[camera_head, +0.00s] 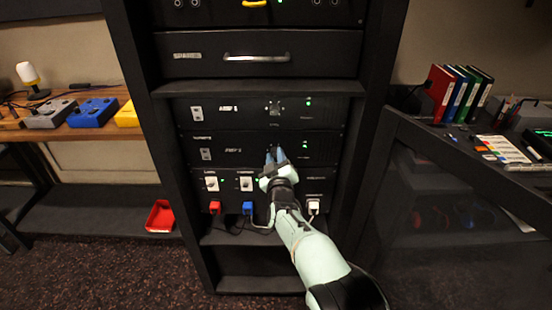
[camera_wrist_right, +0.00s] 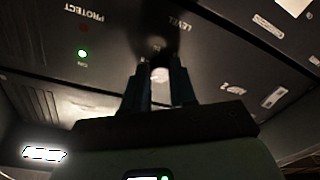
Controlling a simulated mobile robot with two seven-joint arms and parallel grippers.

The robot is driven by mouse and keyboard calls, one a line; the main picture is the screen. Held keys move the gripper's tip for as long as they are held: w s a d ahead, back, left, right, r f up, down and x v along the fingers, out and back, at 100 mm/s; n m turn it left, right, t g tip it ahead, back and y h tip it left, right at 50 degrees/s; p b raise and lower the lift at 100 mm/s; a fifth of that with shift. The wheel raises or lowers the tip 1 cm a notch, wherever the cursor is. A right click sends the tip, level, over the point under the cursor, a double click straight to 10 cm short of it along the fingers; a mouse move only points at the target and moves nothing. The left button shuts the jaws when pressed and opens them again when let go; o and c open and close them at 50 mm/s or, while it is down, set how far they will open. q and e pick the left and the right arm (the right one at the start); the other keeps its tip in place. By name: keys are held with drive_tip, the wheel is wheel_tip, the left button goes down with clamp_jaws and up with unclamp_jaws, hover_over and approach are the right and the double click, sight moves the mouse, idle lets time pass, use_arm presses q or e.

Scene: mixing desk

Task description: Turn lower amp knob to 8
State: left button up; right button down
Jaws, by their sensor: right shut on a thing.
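The lower amp (camera_head: 232,150), labelled AMP 2, is a black rack unit below the upper amp (camera_head: 232,107). My right gripper (camera_head: 276,154) reaches up to the lower amp's front, right of its middle. In the right wrist view, its dark fingers (camera_wrist_right: 160,75) are shut on the lower amp knob (camera_wrist_right: 157,45), beside the LEVEL label. The fingers hide much of the knob, and its pointer setting cannot be read. A green light (camera_wrist_right: 82,54) is lit near the PROTECT label. My left gripper is not in view.
Below the lower amp is a panel with white switches (camera_head: 246,183) and red, blue and white plugs (camera_head: 248,208) with cables. A drawer (camera_head: 256,57) with a handle is above the amps. A red tray (camera_head: 161,216) sits on the left lower shelf.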

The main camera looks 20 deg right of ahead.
drive_tip(key=shift+m, duration=1.1)
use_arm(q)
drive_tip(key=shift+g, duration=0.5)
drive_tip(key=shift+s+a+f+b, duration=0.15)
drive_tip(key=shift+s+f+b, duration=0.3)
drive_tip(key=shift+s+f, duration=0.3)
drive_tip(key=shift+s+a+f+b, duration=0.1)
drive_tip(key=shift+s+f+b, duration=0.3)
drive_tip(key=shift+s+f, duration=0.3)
use_arm(e)
drive_tip(key=shift+f+m+h, duration=0.1)
drive_tip(key=shift+m+h, duration=0.4)
drive_tip(key=shift+m, duration=2.2)
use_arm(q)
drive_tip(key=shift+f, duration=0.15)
use_arm(e)
drive_tip(key=shift+a, duration=0.1)
drive_tip(key=c, duration=0.9)
unclamp_jaws()
